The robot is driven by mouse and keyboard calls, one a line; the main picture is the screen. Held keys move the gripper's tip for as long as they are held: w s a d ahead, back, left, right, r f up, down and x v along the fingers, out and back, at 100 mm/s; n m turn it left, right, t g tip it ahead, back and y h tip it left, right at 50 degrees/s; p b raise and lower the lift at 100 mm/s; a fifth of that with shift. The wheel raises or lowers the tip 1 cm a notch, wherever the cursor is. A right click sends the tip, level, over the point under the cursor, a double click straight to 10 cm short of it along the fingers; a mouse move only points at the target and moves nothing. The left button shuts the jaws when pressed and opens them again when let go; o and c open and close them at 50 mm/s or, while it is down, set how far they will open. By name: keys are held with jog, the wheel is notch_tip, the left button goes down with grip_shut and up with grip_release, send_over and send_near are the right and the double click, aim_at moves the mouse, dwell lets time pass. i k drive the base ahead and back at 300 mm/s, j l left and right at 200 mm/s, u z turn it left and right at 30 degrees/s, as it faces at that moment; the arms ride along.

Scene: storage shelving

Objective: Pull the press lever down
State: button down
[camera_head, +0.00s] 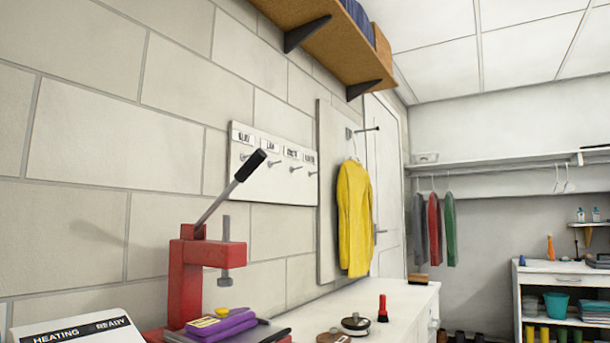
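A red press (188,275) stands at the left front, on the near end of the white counter. Its lever (213,205) is a grey rod with a black grip (250,166), slanting up to the right from the top of the press. A grey screw-like ram (226,252) passes through the arm of the press. The foot of the press is partly hidden by items in front of it. My gripper is not in view.
A red stamp (382,310) and round weights stand on the white counter (405,300). A hook board (272,168) and yellow shirt (354,220) hang behind. A wooden shelf (330,45) overhangs above.

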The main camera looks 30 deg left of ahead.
aim_at(259, 155)
jog(key=i+l+u, duration=0.1)
jog(key=i+u, duration=0.35)
jog(key=i+l+u, duration=0.25)
jog(key=i+u, duration=0.2)
jog(key=i+l+u, duration=0.4)
